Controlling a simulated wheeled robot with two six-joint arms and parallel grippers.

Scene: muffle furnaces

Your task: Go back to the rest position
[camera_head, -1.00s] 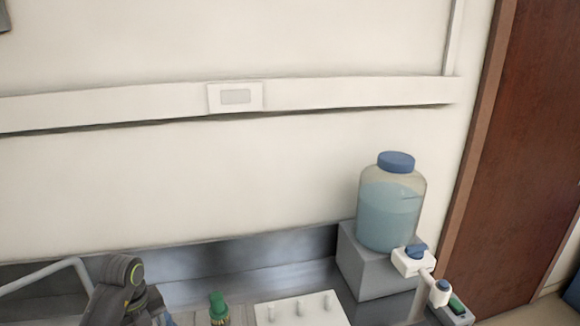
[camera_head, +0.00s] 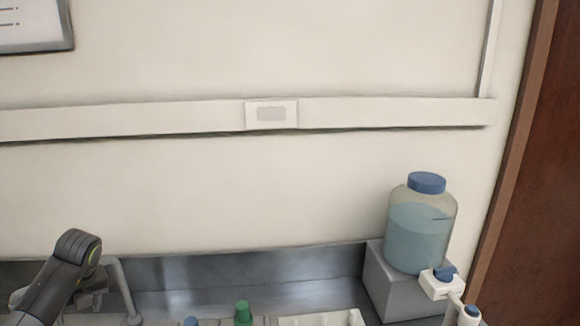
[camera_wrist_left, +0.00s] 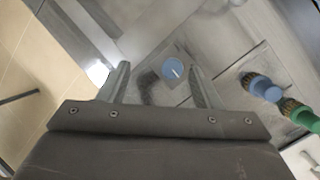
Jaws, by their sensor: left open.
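My left arm shows as a dark link (camera_head: 62,270) at the lower left of the head view, and its fingertips cannot be made out there. In the left wrist view my left gripper (camera_wrist_left: 160,78) is open, its two fingers spread apart with nothing held between them. A round blue item (camera_wrist_left: 173,69) shows beyond the fingers, apart from them. My right gripper is in neither view.
A clear jug of bluish liquid with a blue cap (camera_head: 427,183) stands on a grey block (camera_head: 395,290) at the right. A green-capped item (camera_head: 243,312) and a white rack (camera_head: 325,318) stand on the counter.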

